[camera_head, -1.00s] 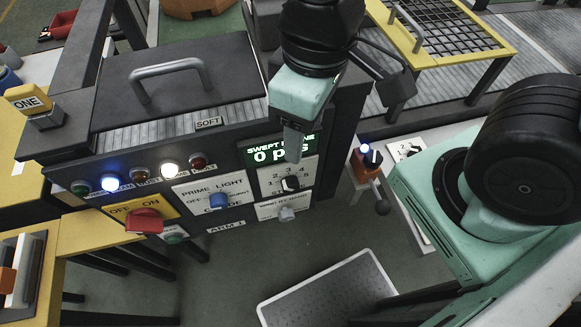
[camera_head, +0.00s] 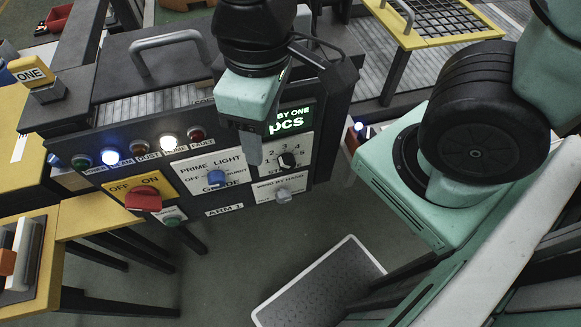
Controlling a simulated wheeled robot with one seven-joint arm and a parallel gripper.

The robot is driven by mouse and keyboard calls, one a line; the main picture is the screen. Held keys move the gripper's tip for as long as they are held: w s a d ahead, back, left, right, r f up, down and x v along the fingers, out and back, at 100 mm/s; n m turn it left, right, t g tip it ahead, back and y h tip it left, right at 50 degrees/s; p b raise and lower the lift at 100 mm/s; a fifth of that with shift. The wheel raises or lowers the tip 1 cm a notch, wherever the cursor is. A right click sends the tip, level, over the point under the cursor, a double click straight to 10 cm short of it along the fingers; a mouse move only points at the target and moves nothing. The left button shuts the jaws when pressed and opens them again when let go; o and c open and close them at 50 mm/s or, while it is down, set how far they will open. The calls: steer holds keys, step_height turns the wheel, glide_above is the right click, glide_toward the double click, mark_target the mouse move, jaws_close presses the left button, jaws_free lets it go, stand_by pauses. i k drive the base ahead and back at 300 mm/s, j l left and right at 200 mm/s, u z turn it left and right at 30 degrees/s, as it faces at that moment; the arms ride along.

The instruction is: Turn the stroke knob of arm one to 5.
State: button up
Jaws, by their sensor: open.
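The stroke knob (camera_head: 287,160) is a small black dial on a white plate with numbers around it, on the front of the dark machine marked ARM 1. Which number its pointer faces is too small to tell. My gripper (camera_head: 252,150) hangs in front of the panel, to the left of the stroke knob and apart from it in the picture. Its fingers point down and look open and empty. It hides part of the green display (camera_head: 291,121), which shows "pcs" at its right end.
Left of the gripper are a blue prime light knob (camera_head: 216,178) and a red off/on switch (camera_head: 143,198). A grey knob (camera_head: 283,195) sits below the stroke knob. Indicator lamps (camera_head: 138,148) line the panel's upper edge. A grey mat (camera_head: 322,287) lies on the floor in front.

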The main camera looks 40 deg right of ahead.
mark_target(286, 161)
steer(key=k+l, duration=0.95)
